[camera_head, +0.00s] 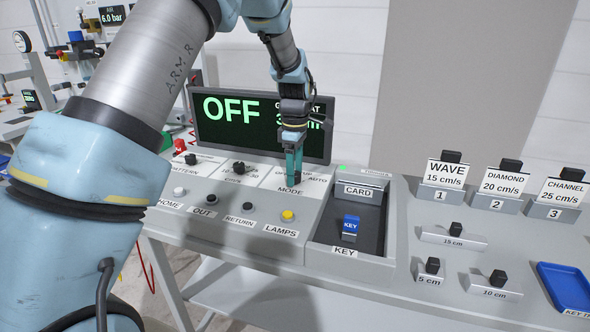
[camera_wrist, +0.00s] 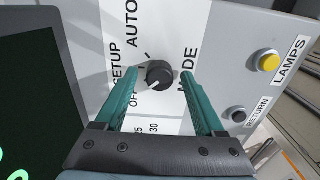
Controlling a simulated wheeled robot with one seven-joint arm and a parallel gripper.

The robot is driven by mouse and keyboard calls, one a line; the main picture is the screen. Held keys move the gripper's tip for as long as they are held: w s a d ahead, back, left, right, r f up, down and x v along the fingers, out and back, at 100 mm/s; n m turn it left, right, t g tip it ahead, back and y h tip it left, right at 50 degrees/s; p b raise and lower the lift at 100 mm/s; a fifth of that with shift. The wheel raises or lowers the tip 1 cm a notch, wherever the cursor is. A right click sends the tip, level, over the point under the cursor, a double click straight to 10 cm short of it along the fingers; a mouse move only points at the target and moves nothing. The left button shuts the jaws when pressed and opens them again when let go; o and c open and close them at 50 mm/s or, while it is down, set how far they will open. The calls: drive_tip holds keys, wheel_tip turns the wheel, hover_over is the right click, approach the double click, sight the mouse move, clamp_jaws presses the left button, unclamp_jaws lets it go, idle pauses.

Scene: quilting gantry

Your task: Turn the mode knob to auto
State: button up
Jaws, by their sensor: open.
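The black mode knob (camera_wrist: 158,74) is between the two teal fingers of my gripper (camera_wrist: 160,70) in the wrist view. The fingers are open, one on each side, with visible gaps to the knob in that view. A white mark on the knob points towards the OFF label (camera_wrist: 132,98). The SETUP label (camera_wrist: 115,62) and the AUTO label (camera_wrist: 131,20) are printed on the same side. In the head view my gripper (camera_head: 292,160) points down at the MODE section, and its fingers largely hide the knob.
A dark display (camera_head: 232,110) reading OFF stands close behind my gripper. A black pattern knob (camera_head: 239,167) is to the left. A yellow lamps button (camera_head: 287,215) is in front. A tray with a blue key (camera_head: 351,224) is to the right.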

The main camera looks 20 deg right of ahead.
drive_tip(key=shift+c, duration=0.3)
clamp_jaws()
drive_tip(key=shift+m, duration=0.3)
drive_tip(key=m, duration=0.3)
drive_tip(key=shift+m, duration=0.3)
drive_tip(key=m+b, duration=0.1)
drive_tip(key=m, duration=0.3)
drive_tip(key=shift+m, duration=0.3)
drive_tip(key=m, duration=0.4)
drive_tip(key=shift+m, duration=2.5)
